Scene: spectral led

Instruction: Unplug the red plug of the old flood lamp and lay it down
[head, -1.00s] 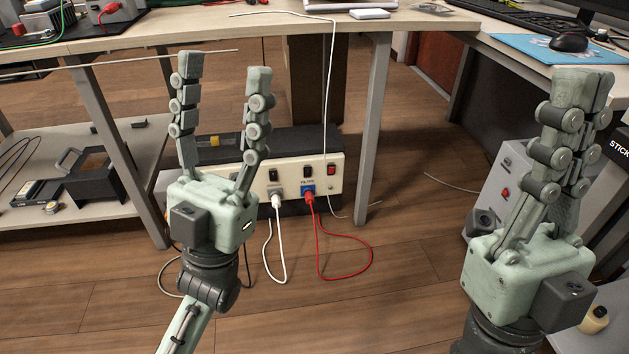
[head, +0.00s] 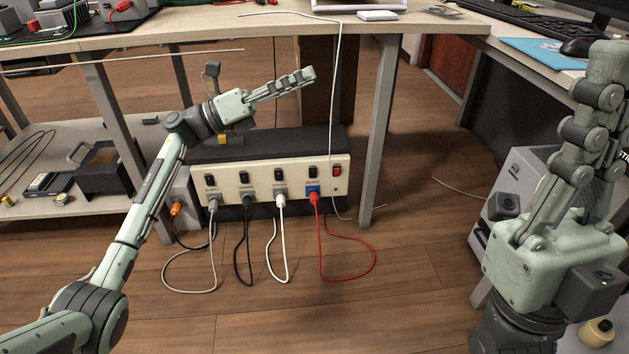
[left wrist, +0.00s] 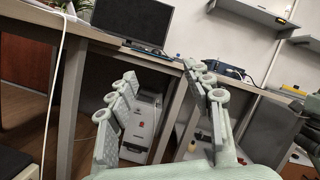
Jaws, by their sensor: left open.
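The red plug (head: 314,197) sits in the blue socket at the right end of a cream outlet panel (head: 228,179) under the table. Its red cable (head: 372,262) loops on the floor. My left gripper (head: 309,77) is above the panel, its fingers pointing right and apart from the plug. In the left wrist view my left gripper (left wrist: 160,70) is open and empty. My right gripper (head: 612,62) stands upright at the right edge, away from the plug; its fingers overlap, so their opening is unclear.
Grey, black and white plugs (head: 280,194) fill the neighbouring sockets, their cables on the floor. A table leg (head: 378,140) stands right of the panel, and the tabletop (head: 190,33) is above. A white cable (head: 334,110) hangs beside the panel. Floor in front is mostly clear.

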